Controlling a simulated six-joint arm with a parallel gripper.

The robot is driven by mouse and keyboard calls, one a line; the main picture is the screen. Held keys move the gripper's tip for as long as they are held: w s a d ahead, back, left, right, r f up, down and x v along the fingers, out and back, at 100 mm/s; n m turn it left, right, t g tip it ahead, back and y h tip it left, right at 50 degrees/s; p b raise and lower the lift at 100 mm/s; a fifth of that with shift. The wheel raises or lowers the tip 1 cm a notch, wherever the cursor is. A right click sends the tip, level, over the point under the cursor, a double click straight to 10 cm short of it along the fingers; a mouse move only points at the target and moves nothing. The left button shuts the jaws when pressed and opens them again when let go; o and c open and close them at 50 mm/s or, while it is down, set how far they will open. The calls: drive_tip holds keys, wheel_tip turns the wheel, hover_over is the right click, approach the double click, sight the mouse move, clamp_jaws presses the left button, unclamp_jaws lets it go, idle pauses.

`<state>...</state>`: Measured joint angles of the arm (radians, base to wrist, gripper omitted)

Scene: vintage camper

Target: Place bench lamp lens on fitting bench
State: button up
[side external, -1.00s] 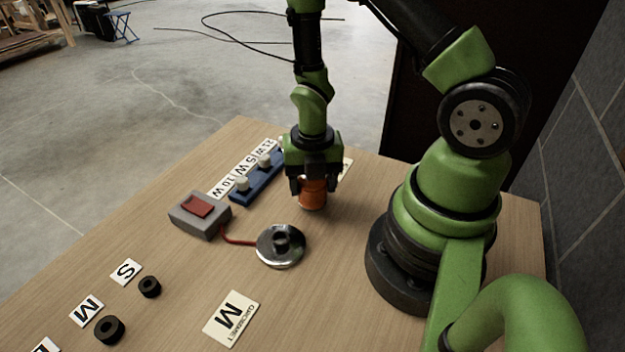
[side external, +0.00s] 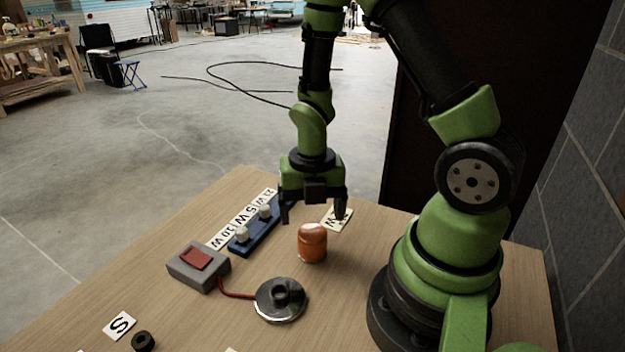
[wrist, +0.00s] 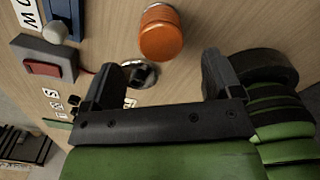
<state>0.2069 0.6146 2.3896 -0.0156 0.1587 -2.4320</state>
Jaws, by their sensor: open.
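The orange lens (side external: 312,243) stands upright on the wooden bench top, and it also shows in the wrist view (wrist: 160,35). The round chrome fitting (side external: 280,300) lies on the bench in front of the lens, with a dark raised socket at its centre and nothing on it. It is partly hidden behind my gripper in the wrist view (wrist: 145,74). My gripper (side external: 313,216) is open and empty, above and slightly behind the lens, not touching it. Its spread fingers show in the wrist view (wrist: 160,70).
A red wire joins the fitting to a grey box (side external: 197,270) with a red switch. Behind stands a blue strip (side external: 255,232) holding white bulbs, beside a label card. A black ring (side external: 143,342) and an S card (side external: 120,326) lie at front left. My base stands at right.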

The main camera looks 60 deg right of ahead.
wheel_tip(320, 180, up, 7)
wheel_tip(320, 180, up, 9)
drive_tip(key=m+t, duration=0.3)
drive_tip(key=m, duration=1)
hover_over(312, 231)
drive_tip(key=s+a, duration=0.1)
drive_tip(key=a, duration=0.2)
drive_tip(key=s+a+r+m+t+y, duration=0.2)
drive_tip(key=s+a+r+m+t, duration=0.2)
drive_tip(key=m, duration=1.2)
wheel_tip(312, 231, up, 3)
drive_tip(key=shift+s+a+f, duration=0.1)
drive_tip(key=shift+s+a, duration=0.05)
drive_tip(key=shift+s, duration=1)
